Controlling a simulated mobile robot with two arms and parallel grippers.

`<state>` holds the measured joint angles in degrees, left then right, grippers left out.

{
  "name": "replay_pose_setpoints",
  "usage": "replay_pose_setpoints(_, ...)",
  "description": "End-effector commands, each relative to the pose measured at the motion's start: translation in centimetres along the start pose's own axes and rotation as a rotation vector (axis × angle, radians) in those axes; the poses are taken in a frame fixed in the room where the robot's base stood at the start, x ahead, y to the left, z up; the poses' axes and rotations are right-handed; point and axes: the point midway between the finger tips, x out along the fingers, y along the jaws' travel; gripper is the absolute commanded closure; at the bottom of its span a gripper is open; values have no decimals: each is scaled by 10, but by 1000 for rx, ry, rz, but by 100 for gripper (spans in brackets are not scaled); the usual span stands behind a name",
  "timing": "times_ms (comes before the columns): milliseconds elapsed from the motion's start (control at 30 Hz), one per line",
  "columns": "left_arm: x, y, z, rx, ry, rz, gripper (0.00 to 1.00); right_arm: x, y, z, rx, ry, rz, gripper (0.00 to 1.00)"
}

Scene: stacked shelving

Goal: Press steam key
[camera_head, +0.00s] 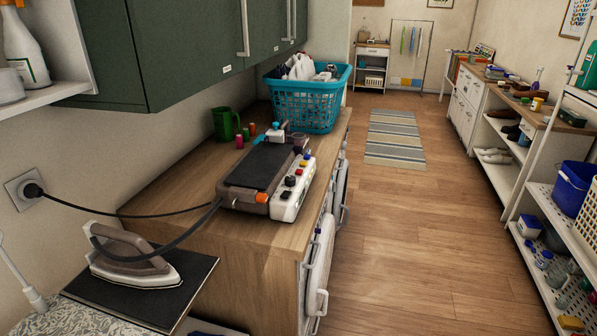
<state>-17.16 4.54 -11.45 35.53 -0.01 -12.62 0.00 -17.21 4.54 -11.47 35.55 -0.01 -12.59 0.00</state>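A dark grey box-shaped appliance (258,168) lies on the wooden counter, left of the picture's middle. A white strip (293,189) with several coloured keys or knobs runs along its right side, near the counter's edge. I cannot tell from here which of these is the steam key. An iron (135,262) rests on a dark pad at the lower left, with its cable near the appliance. Neither of my grippers is in view.
A turquoise laundry basket (308,104), a green mug (224,124) and small spools stand farther back on the counter (180,192). Green cabinets (180,50) hang above it. A cable runs from the wall socket (22,188).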

Motion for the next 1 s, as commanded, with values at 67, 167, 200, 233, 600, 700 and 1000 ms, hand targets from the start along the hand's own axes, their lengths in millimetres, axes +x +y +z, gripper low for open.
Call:
replay_pose_setpoints(67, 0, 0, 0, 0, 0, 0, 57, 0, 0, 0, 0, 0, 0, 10)
replay_pose_setpoints(167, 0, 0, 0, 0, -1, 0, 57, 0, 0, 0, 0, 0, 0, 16)
replay_pose_setpoints(200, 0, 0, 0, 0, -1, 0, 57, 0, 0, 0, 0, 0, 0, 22)
replay_pose_setpoints(233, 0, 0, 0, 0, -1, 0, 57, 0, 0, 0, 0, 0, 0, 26)
replay_pose_setpoints(600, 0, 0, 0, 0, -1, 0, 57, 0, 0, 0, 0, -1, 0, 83)
replay_pose_setpoints(700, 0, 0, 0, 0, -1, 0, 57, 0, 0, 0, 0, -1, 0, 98)
replay_pose_setpoints(1000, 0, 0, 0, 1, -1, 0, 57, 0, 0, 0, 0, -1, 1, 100)
